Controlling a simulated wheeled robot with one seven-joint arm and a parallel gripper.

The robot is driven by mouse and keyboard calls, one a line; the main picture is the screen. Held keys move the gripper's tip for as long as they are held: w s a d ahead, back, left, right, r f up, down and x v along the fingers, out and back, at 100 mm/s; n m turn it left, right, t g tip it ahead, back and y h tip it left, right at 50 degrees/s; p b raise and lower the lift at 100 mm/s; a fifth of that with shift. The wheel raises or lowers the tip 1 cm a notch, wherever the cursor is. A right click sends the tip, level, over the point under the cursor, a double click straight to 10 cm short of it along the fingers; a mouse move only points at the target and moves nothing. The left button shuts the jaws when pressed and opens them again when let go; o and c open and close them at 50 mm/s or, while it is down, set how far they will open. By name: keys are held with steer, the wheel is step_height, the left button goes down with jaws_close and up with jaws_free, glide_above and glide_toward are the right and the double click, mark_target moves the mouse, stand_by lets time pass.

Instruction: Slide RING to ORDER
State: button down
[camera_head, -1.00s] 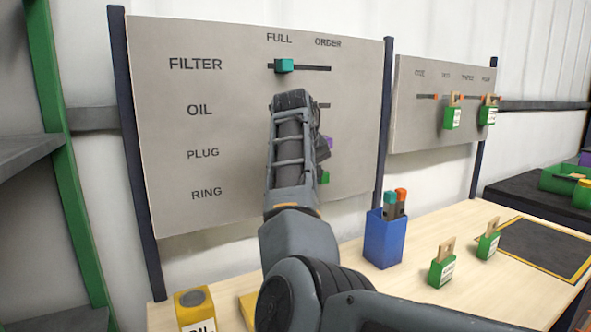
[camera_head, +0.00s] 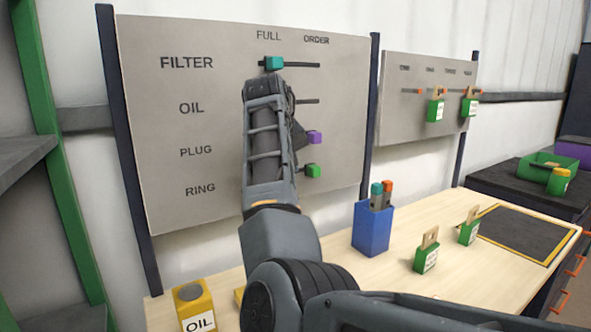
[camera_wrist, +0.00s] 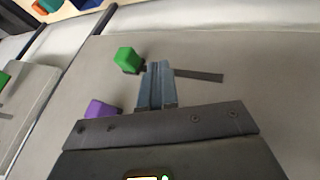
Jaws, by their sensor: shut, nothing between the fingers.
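The RING row's green slider knob (camera_head: 313,171) is at the right, ORDER end of its row on the grey board (camera_head: 225,200). In the wrist view the green knob (camera_wrist: 128,59) lies just left of the fingertips of my gripper (camera_wrist: 158,68). The fingers are shut together with nothing between them. They lie over the RING slot (camera_wrist: 203,75), on the FULL side of the knob, with a small gap seemingly between them. In the head view my arm hides the gripper and most of the slot.
The PLUG row's purple knob (camera_head: 314,138) is also at the right; it shows close to my gripper body in the wrist view (camera_wrist: 101,108). The FILTER row's teal knob (camera_head: 273,63) is near FULL. A blue holder (camera_head: 371,229) and green tags stand on the table (camera_head: 335,280) below.

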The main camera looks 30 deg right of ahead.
steer(key=v, duration=0.7)
steer(key=shift+a+b, duration=0.2)
steer(key=shift+b, duration=0.15)
steer(key=shift+f, duration=0.1)
